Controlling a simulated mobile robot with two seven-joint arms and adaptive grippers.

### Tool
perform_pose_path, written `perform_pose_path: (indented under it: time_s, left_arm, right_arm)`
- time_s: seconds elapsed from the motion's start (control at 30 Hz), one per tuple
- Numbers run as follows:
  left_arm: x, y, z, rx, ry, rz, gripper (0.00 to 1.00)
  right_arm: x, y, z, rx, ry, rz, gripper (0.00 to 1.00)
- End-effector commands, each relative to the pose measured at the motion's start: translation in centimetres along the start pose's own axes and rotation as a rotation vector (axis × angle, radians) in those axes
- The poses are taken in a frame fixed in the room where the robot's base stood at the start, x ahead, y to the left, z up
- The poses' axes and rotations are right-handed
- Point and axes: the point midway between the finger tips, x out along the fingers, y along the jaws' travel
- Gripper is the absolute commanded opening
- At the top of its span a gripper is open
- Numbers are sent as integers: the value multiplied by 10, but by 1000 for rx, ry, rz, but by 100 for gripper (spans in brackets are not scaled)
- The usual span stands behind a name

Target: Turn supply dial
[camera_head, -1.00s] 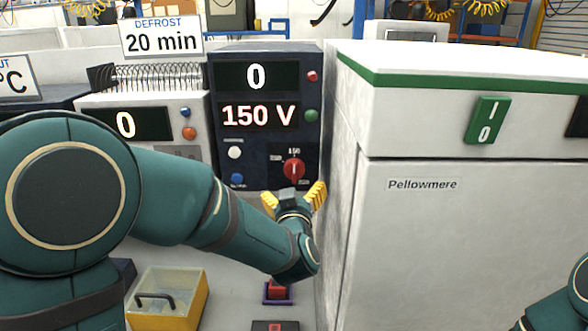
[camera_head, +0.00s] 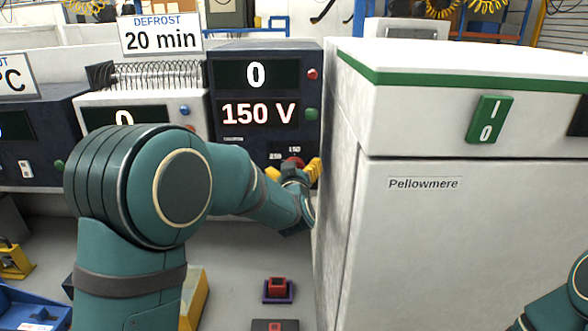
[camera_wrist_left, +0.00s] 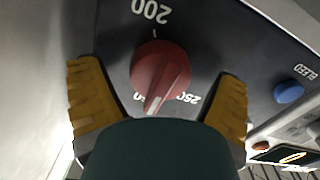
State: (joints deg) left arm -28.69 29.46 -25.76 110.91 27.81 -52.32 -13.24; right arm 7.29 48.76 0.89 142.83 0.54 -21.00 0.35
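The supply unit (camera_head: 215,140) is a dark blue box with displays reading 0 and 150 V. Its red dial (camera_head: 293,161) is low on the front, mostly hidden by my gripper. The left wrist view shows the dial (camera_wrist_left: 160,72) face on, with a white pointer mark toward the picture's bottom, and labels 200 and 250 around it. My left gripper (camera_head: 293,170) is open at the dial. In the left wrist view its yellow fingers (camera_wrist_left: 158,88) stand on either side of the dial with gaps. I cannot tell how deep they reach. My right gripper is out of view.
A white cabinet (camera_head: 420,240) labelled Pellowmere stands close at the right of my left gripper. A blue button (camera_wrist_left: 288,92) is beside the dial. A red block on a purple base (camera_head: 278,290) is below. A yellow bin (camera_head: 195,300) is partly hidden behind my arm.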

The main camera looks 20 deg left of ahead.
Motion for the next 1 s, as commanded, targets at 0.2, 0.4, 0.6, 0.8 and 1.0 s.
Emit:
perform_pose_path:
  time_s: [0.2,0.4,0.6,0.8,1.0]
  left_arm:
    - [0,0,0,0,0,0,21]
    - [0,0,0,6,0,0,21]
    - [-1,1,-1,68,-1,1,21]
    - [-1,2,0,195,-3,2,21]
    - [-1,2,-1,332,-2,0,21]
  right_arm:
    - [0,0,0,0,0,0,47]
    - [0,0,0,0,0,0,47]
    - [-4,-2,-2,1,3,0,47]
    - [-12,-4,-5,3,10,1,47]
    - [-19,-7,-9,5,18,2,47]
